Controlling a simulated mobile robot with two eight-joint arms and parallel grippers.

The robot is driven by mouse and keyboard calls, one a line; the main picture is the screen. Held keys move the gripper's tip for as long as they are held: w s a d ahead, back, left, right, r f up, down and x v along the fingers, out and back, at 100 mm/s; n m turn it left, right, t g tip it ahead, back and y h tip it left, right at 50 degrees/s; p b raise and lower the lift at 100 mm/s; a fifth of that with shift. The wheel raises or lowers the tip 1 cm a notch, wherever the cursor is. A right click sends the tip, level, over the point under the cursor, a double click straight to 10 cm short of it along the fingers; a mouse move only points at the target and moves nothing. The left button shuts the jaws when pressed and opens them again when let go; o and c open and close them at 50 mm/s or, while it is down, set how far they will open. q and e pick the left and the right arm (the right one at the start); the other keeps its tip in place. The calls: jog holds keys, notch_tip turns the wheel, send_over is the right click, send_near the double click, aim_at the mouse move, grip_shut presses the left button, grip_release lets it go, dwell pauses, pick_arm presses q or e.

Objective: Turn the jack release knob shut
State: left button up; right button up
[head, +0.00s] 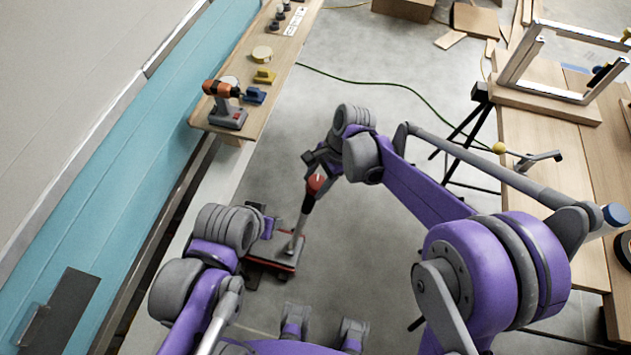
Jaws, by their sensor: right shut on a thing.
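The jack (283,258) sits low on the floor beside the camper, with a red-edged base. A grey shaft (302,222) rises from it at a slight tilt to a red knob (316,185) with a small pale mark on top. My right gripper (317,170) is at the top of the shaft, shut on the red knob; its fingers are dark and partly hidden by my wrist. My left gripper (266,222) is low, just left of the shaft near the jack; its fingers are small and dark, and whether they are open cannot be made out.
A wooden bench (258,60) at the upper left holds an orange drill (226,105) and small tools. The blue and white camper side (130,150) lines the left. A wooden worktable (540,130) stands right.

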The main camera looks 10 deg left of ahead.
aim_at(318, 177)
jog(key=n+b, duration=0.1)
jog(key=n, duration=0.2)
jog(key=shift+s+n+g+h, duration=0.1)
jog(key=shift+n+g+h, duration=0.2)
jog(key=shift+n+h, duration=0.1)
jog(key=n+h+b, duration=0.1)
jog(key=n, duration=0.3)
jog(key=shift+n, duration=0.3)
jog(key=n+h, duration=0.1)
jog(key=n, duration=0.3)
jog(key=shift+d+b, duration=0.15)
jog(key=shift+b, duration=0.25)
jog(key=shift+n+t+h, duration=0.4)
jog(key=shift+n+h, duration=0.1)
jog(key=shift+n, duration=1.3)
jog(key=shift+d, duration=0.1)
jog(key=o, duration=1.4)
jog(key=shift+c, duration=0.2)
notch_tip(318, 177, up, 11)
jog(key=w, duration=0.1)
jog(key=shift+w+f, duration=0.2)
jog(key=shift+w, duration=0.2)
